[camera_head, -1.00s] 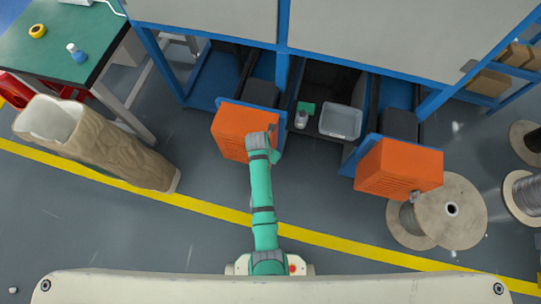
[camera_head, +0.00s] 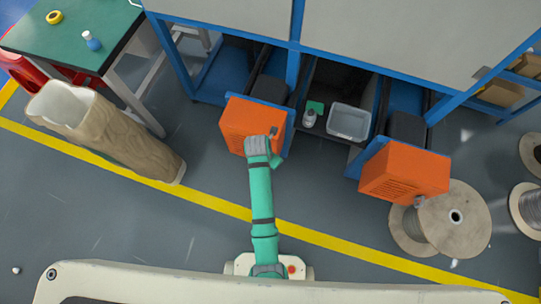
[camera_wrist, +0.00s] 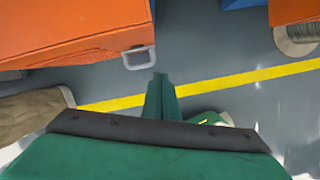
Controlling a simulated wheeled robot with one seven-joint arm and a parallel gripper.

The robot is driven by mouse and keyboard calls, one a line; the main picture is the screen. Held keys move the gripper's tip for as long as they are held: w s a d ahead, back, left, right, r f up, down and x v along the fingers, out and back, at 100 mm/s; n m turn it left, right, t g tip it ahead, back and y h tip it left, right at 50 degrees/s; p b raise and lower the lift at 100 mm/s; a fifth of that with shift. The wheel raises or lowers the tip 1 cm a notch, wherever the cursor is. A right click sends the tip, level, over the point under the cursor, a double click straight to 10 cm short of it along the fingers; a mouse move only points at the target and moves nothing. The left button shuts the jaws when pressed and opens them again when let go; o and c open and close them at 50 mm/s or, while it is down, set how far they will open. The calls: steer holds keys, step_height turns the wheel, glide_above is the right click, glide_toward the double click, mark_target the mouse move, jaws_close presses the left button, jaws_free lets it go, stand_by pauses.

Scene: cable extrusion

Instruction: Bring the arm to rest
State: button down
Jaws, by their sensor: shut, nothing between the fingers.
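My green arm reaches up the middle of the head view from my base, its wrist bent over in front of the left orange box (camera_head: 250,122). My gripper shows in the wrist view (camera_wrist: 160,80) as a narrow pair of green fingers pressed together, with nothing between them. In the head view the wrist mostly hides the fingers. In the wrist view the orange box (camera_wrist: 70,25), with a grey metal handle (camera_wrist: 139,57), fills the upper left. The handle lies just past the fingertips in the picture; I cannot tell the true gap.
A second orange box (camera_head: 405,172) hangs at right beside a cable spool (camera_head: 456,216). Between the boxes are a grey bin (camera_head: 348,122) and a small bottle (camera_head: 309,118). Floor around my arm is clear.

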steer(key=shift+d+v, duration=0.2)
steer(key=shift+v, duration=1.05)
steer(key=shift+d+v, duration=0.25)
steer(key=shift+v, duration=0.95)
steer(key=shift+s, duration=0.1)
steer(key=s+d+r+m+t+y, duration=0.15)
steer(key=s+m+t, duration=0.45)
steer(key=s+m, duration=0.75)
steer(key=s+r+m+t, duration=0.2)
steer(key=s+r+m, duration=0.2)
steer(key=r, duration=0.3)
steer(key=s+r+m+t, duration=0.2)
steer(key=s+r+m, duration=0.1)
steer(key=r+m, duration=0.3)
steer(key=s+d+r+m+t, duration=0.1)
steer(key=s+r+m+t, duration=0.2)
steer(key=r, duration=0.6)
steer(key=s+m, duration=0.1)
steer(key=m, duration=0.1)
steer(key=shift+s+r+m, duration=0.15)
steer(key=shift+s+m, duration=0.15)
steer(key=shift+m, duration=0.05)
steer(key=shift+w+d, duration=0.1)
steer(key=shift+d, duration=0.05)
